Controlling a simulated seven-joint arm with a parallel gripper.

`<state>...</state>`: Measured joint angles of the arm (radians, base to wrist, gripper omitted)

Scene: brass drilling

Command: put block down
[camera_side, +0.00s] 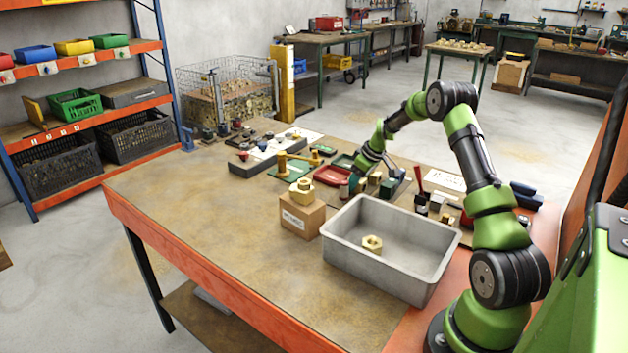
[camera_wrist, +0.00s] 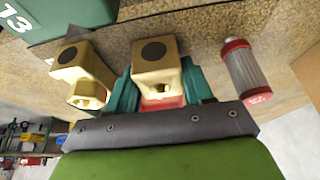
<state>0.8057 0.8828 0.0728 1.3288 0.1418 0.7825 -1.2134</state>
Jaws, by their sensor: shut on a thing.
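My gripper (camera_wrist: 160,88) is shut on a brass block (camera_wrist: 157,62) with a dark round mark on its face; the block sits between the teal fingers in the wrist view. A second, similar brass block (camera_wrist: 82,76) with a hole in its side is just left of the gripper, apart from the held one. In the side view my gripper (camera_side: 368,168) is low over the crowded part of the bench (camera_side: 200,200), behind the grey tray. The held block is too small there to make out surely, and I cannot tell whether it touches a surface.
A clear cylinder with red ends (camera_wrist: 245,70) stands close right of the gripper in the wrist view. The grey tray (camera_side: 345,262) holds a brass hex nut (camera_side: 372,243). A cardboard box (camera_side: 300,220) bears a brass part (camera_side: 301,190). The front left of the bench is clear.

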